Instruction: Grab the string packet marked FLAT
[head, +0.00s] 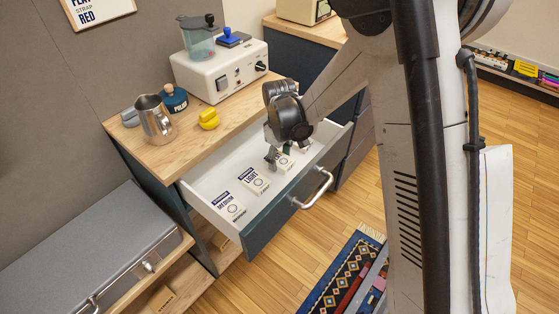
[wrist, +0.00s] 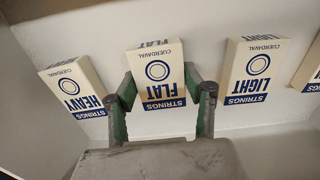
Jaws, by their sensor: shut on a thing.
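The FLAT string packet (wrist: 160,80) is a cream box with blue print and a ring mark. It shows upside down in the middle of the wrist view. My gripper (wrist: 160,88) has one green-and-grey finger on each side of it and is shut on it. In the head view my gripper (head: 279,154) reaches down into the open drawer (head: 205,181), with the packet (head: 285,163) partly hidden at its fingers. The LIGHT packet (wrist: 252,72) and HEAVY packet (wrist: 74,90) stand on either side, apart from the fingers.
The MEDIUM packet (head: 229,206) lies nearest in the drawer, beside LIGHT (head: 253,181). The drawer front (head: 285,205) carries a metal handle (head: 315,190). A metal pitcher (head: 156,118), yellow object (head: 209,118) and white appliance (head: 220,70) stand on the cabinet top.

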